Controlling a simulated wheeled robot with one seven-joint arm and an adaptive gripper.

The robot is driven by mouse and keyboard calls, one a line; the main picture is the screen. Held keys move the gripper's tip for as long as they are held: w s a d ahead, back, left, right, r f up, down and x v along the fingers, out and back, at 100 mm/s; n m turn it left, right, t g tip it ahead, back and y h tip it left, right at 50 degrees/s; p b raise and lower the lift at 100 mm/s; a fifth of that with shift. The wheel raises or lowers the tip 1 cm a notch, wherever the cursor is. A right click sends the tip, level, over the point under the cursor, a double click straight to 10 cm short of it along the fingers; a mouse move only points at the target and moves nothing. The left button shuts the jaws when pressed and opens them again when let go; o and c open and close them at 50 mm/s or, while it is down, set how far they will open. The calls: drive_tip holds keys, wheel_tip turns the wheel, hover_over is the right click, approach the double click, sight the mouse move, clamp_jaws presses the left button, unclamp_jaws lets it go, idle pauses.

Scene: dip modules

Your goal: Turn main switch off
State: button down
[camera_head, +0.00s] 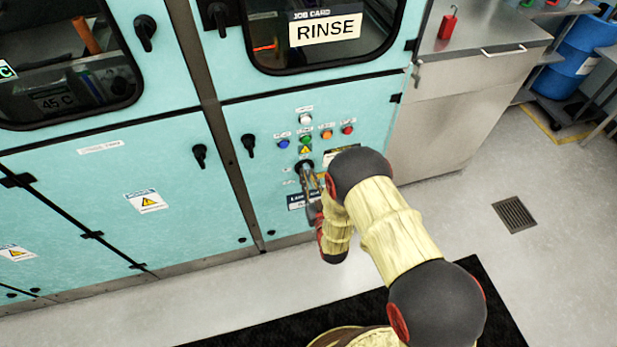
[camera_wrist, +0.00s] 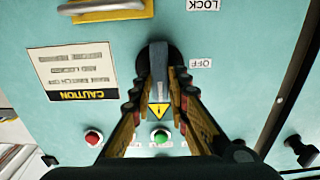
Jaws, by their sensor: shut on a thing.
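The main switch (camera_wrist: 158,56) is a grey lever on a round black base on the teal cabinet panel. In the head view its dark base (camera_head: 304,165) shows below the coloured buttons, partly covered by my gripper. My gripper (camera_wrist: 160,84) is shut on the lever, with one finger on each side of it. In the head view my gripper (camera_head: 313,188) is up against the panel. The wrist view is upside down. An OFF label (camera_wrist: 200,63) lies beside the lever, and a LOCK label (camera_wrist: 204,5) is farther up the picture.
A blue button (camera_head: 284,143), a green button (camera_head: 305,139), an orange button (camera_head: 326,135) and a red button (camera_head: 347,130) sit above the switch. A drain grate (camera_head: 514,214) lies on open floor.

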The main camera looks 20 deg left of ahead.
idle(0.4)
drive_tip(key=n+b, duration=0.1)
drive_tip(key=n, duration=0.3)
drive_tip(key=shift+a+b, duration=0.15)
drive_tip(key=shift+b, duration=0.2)
drive_tip(key=shift+s+a+f+n+b, duration=0.1)
drive_tip(key=shift+n+b, duration=0.5)
drive_tip(key=shift+n, duration=1.7)
drive_tip(key=shift+s+a+f+n+b, duration=0.15)
drive_tip(key=shift+n+b, duration=0.45)
drive_tip(key=shift+n, duration=1.7)
drive_tip(key=shift+w+f+n+b, duration=0.1)
drive_tip(key=shift+n+b, duration=0.5)
drive_tip(key=shift+n, duration=1.7)
drive_tip(key=c, duration=1.7)
unclamp_jaws()
